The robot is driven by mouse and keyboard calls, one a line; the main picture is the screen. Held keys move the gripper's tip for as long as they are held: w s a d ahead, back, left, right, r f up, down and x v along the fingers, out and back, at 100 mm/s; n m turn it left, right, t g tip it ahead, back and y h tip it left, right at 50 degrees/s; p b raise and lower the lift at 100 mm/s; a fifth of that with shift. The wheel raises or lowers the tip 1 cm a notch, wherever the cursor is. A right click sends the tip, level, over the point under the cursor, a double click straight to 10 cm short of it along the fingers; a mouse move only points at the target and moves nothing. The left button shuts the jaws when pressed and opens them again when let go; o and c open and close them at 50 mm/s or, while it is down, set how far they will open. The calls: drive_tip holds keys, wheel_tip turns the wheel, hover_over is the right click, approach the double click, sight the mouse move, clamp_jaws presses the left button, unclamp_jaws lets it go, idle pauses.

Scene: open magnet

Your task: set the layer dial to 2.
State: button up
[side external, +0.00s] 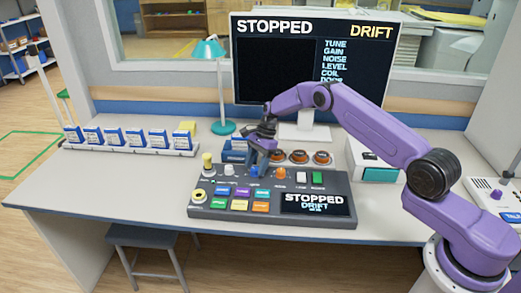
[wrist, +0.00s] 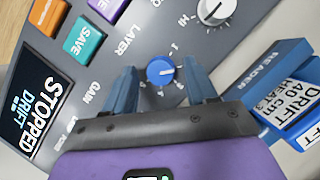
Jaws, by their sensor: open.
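The layer dial is a round blue knob (wrist: 160,71) with a white pointer mark. The word LAYER is printed to its left in the wrist view. The pointer faces roughly right in that view; the small scale marks around it are too blurred to read surely. My gripper (wrist: 162,78) is open, with one blue finger on either side of the dial. I cannot tell whether the fingers touch it. In the side view my gripper (side external: 258,163) is low over the middle of the grey console (side external: 193,211), where the fingers partly hide the blue dial.
A white dial (wrist: 213,10) is beyond the blue one. A blue reader (wrist: 275,70) holding a labelled cartridge stands close on the right. The console screen (side external: 314,203) reads STOPPED and DRIFT. Three orange-topped round pieces (side external: 298,157) stand behind the console, and a cartridge rack (side external: 130,147) stands left.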

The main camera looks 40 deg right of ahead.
drive_tip(key=v, duration=1.7)
drive_tip(key=shift+d, duration=0.15)
drive_tip(key=s+a+r+n+h, duration=0.1)
drive_tip(key=s+a+r+n, duration=0.25)
drive_tip(key=s+a, duration=0.25)
drive_tip(key=s+a+r+n+g+h, duration=0.1)
drive_tip(key=s+a+r+n, duration=0.1)
drive_tip(key=s+a+n, duration=0.4)
drive_tip(key=s+a+r+n+h, duration=0.1)
drive_tip(key=s+a+r+n, duration=0.25)
drive_tip(key=s+a, duration=0.3)
drive_tip(key=s+n, duration=0.8)
drive_tip(key=s, duration=0.9)
drive_tip(key=s+d+f+n, duration=0.1)
drive_tip(key=s+d+n, duration=0.3)
drive_tip(key=s, duration=0.2)
drive_tip(key=s+d+f+n+t+h, duration=0.1)
drive_tip(key=s+d+n, duration=0.2)
drive_tip(key=s, duration=0.4)
drive_tip(key=shift+s+d+n+t, duration=0.2)
drive_tip(key=shift+d+n+t, duration=0.15)
drive_tip(key=shift+n, duration=0.45)
